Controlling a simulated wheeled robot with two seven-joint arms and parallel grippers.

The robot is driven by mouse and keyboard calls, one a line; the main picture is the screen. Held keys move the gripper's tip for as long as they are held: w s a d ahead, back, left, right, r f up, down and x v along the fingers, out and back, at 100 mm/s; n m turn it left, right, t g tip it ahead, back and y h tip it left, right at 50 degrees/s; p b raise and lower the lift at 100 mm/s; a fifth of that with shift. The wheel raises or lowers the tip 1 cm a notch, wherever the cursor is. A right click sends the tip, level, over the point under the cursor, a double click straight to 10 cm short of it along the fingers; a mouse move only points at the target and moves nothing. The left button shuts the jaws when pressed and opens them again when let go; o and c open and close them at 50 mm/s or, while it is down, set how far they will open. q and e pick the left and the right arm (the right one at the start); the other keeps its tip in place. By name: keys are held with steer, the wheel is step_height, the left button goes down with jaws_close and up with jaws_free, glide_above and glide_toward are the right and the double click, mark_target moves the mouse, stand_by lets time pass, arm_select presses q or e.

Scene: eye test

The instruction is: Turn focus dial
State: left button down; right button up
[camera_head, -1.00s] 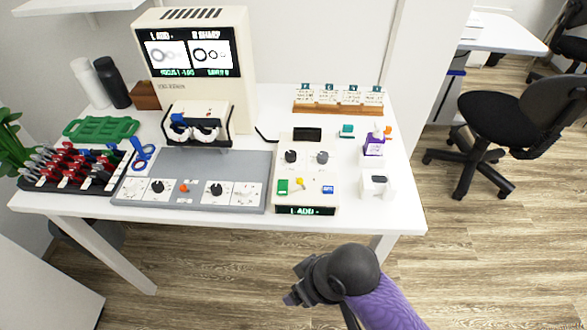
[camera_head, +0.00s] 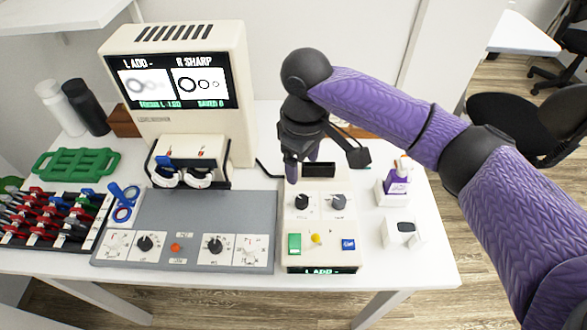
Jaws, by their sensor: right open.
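The grey panel (camera_head: 190,212) also has dials, a left one (camera_head: 145,243) and a right one (camera_head: 215,245). Labels are too small to tell which is the focus dial. The screen (camera_head: 177,85) shows blurred rings under "L ADD -" and sharp rings under "R SHARP". My right gripper (camera_head: 326,166) is open and empty, over the back of the control box, just behind its dials. My left gripper is out of view.
My arm hides the back right.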

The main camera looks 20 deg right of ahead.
mark_target(303, 199)
steer(key=f+b, duration=0.1)
steer(key=f, duration=0.2)
steer(key=f+b, duration=0.1)
steer(key=f, duration=0.2)
steer(key=s+f+b, duration=0.1)
steer(key=f, duration=0.2)
steer(key=shift+b, duration=0.4)
steer(key=shift+f, duration=0.35)
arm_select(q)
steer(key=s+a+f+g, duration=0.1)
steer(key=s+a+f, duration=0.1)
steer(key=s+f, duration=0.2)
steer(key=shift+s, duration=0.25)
arm_select(e)
steer(key=shift+w, duration=0.1)
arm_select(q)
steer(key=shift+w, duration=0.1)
arm_select(e)
steer(key=shift+c, duration=0.8)
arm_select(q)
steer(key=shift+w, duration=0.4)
arm_select(e)
steer(key=shift+r, duration=0.1)
jaws_close()
